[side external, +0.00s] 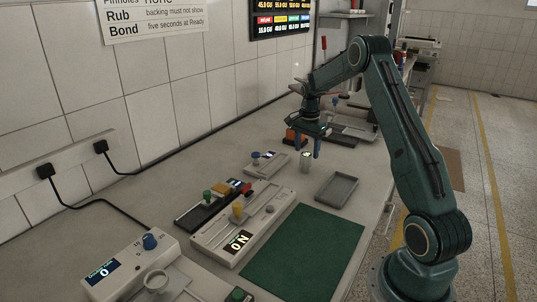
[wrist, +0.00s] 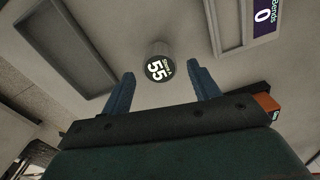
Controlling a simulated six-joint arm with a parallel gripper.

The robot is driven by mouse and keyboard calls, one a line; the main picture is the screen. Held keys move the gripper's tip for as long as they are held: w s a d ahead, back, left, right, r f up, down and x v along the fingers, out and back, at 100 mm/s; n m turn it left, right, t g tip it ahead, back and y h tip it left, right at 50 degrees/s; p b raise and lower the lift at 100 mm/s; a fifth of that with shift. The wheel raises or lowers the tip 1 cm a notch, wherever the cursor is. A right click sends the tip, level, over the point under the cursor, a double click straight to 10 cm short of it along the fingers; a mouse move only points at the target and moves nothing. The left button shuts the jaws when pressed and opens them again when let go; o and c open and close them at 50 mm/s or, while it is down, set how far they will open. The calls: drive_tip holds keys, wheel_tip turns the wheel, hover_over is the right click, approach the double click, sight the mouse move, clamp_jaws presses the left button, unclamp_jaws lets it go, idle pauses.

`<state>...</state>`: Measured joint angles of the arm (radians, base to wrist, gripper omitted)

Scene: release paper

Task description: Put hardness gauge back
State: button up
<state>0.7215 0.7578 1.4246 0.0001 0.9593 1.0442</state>
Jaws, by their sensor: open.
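The hardness gauge (side external: 305,160) is a small grey cylinder standing upright on the bench. In the wrist view the gauge (wrist: 160,65) shows a round dark face reading 55. My gripper (side external: 310,150) is open and empty, pointing down over the bench close to the gauge. In the wrist view my gripper (wrist: 161,80) shows two blue fingers spread apart, with the gauge in the gap just beyond their tips. I cannot tell whether either finger touches it. A shallow grey tray (side external: 337,190) lies empty nearby, and its rim also shows in the wrist view (wrist: 84,94).
A grey bend counter (side external: 265,164) with a blue knob stands left of the gauge. An orange block (side external: 293,138) lies behind my gripper. Long gauges with coloured knobs (side external: 243,222), a green mat (side external: 305,247) and a digital device (side external: 130,262) fill the front.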

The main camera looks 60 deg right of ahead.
sight(305, 155)
drive_tip(key=shift+r, duration=3.6)
drive_tip(key=s+a+r+n+t+h, duration=0.1)
drive_tip(key=s+a+r+n, duration=0.2)
drive_tip(key=a+r+n, duration=0.55)
drive_tip(key=s+a+r+n+t, duration=0.1)
drive_tip(key=s+a+r+t, duration=0.15)
drive_tip(key=a+r, duration=0.75)
drive_tip(key=s+a+f+n+t, duration=0.1)
drive_tip(key=s+a+f+n, duration=0.2)
drive_tip(key=s+a+n, duration=0.2)
drive_tip(key=s+a+f+n+t+y, duration=0.1)
drive_tip(key=s+a+f+n, duration=0.2)
drive_tip(key=s+a, duration=0.9)
drive_tip(key=n, duration=0.2)
drive_tip(key=shift+s+a+f+n, duration=0.15)
drive_tip(key=shift+s+a+n, duration=0.15)
drive_tip(key=shift+s+n, duration=0.05)
